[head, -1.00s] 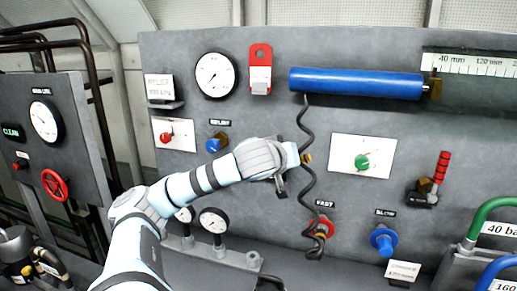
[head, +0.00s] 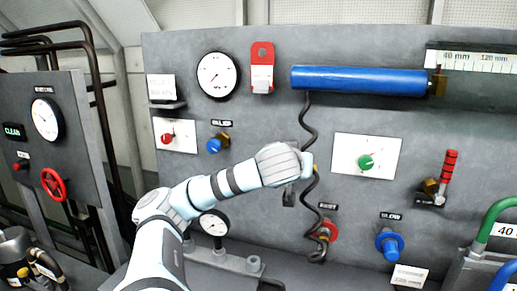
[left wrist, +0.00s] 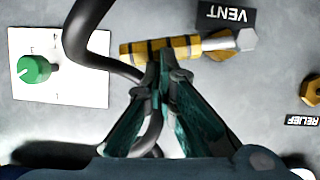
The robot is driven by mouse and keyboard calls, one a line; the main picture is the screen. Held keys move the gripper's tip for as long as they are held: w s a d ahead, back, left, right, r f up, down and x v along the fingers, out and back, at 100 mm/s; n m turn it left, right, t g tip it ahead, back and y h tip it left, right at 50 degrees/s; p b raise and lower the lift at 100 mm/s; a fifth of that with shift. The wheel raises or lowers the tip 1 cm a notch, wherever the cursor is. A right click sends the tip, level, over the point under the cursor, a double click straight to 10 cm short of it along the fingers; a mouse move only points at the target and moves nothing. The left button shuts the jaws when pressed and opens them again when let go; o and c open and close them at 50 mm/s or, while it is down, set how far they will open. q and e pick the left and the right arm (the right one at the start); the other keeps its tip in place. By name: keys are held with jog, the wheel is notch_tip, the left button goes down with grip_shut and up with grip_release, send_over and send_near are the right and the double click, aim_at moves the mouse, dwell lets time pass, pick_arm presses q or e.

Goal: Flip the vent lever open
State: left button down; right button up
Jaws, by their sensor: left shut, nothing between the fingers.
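The vent lever has a yellow handle with black bands (left wrist: 160,49) and a brass and metal pivot at its right end in the left wrist view, which looks upside down. The handle lies roughly level beside the dark VENT label (left wrist: 227,15). My right gripper is out of view.
A black coiled hose (head: 311,190) hangs from the blue cylinder (head: 357,80) and passes close by my left gripper. A green knob (head: 366,162) on a white plate is to the right. The blue relief knob (head: 215,145) is to the left. Gauges and pipes sit below.

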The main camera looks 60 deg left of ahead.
pick_arm(q)
jog(key=shift+w+d+f, duration=0.15)
jog(key=shift+f, duration=0.2)
dwell(0.9)
dwell(0.3)
